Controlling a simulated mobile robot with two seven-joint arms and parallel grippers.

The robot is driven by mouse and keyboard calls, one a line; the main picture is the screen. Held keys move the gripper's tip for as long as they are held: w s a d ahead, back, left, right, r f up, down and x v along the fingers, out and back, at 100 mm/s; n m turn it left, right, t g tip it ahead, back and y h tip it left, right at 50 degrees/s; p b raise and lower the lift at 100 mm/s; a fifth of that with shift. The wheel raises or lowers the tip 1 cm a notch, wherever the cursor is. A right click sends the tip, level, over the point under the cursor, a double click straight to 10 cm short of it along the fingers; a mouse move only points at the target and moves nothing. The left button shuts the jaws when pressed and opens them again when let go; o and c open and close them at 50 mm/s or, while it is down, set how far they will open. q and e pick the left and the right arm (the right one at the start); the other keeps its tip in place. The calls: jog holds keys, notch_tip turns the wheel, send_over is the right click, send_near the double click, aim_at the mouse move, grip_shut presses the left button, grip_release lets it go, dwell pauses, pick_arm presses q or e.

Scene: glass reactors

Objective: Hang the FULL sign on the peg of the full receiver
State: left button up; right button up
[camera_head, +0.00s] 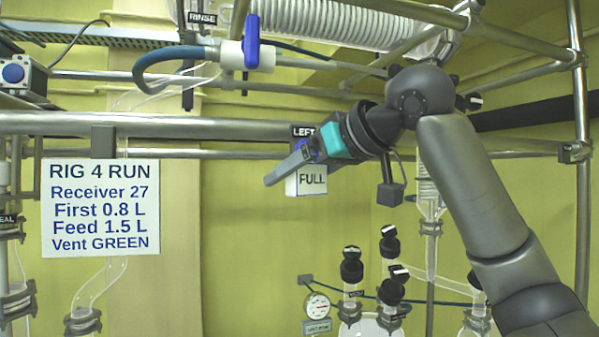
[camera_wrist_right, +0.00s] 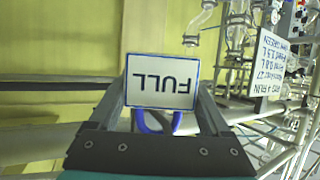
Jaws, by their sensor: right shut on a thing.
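The FULL sign (camera_head: 312,181) is a small white plate with dark lettering. My right gripper (camera_head: 288,170) is shut on it in mid-air, in front of the horizontal steel rail, with the sign showing just below the fingers. In the right wrist view the sign (camera_wrist_right: 162,82) appears upside down between the two fingers of my right gripper (camera_wrist_right: 165,98), with a blue loop behind it. A black LEFT label (camera_head: 302,131) is partly covered by my gripper. I cannot make out the full receiver's peg. My left gripper is not in view.
A white RIG 4 RUN board (camera_head: 100,208) hangs at left, reading Receiver 27. Steel rails (camera_head: 200,124) cross behind my right arm. A blue-handled valve (camera_head: 251,42) is above. Black-capped glassware (camera_head: 351,285) and a round gauge (camera_head: 317,306) stand below.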

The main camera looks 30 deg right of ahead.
aim_at(314, 172)
jog(key=shift+w+f+b, duration=0.1)
jog(key=shift+f+b, duration=0.25)
jog(key=shift+f, duration=0.2)
dwell(0.8)
dwell(0.5)
jog(key=o, duration=1.2)
jog(key=shift+d, duration=0.1)
jog(key=shift+p+v, duration=0.7)
jog(key=shift+v, duration=2.75)
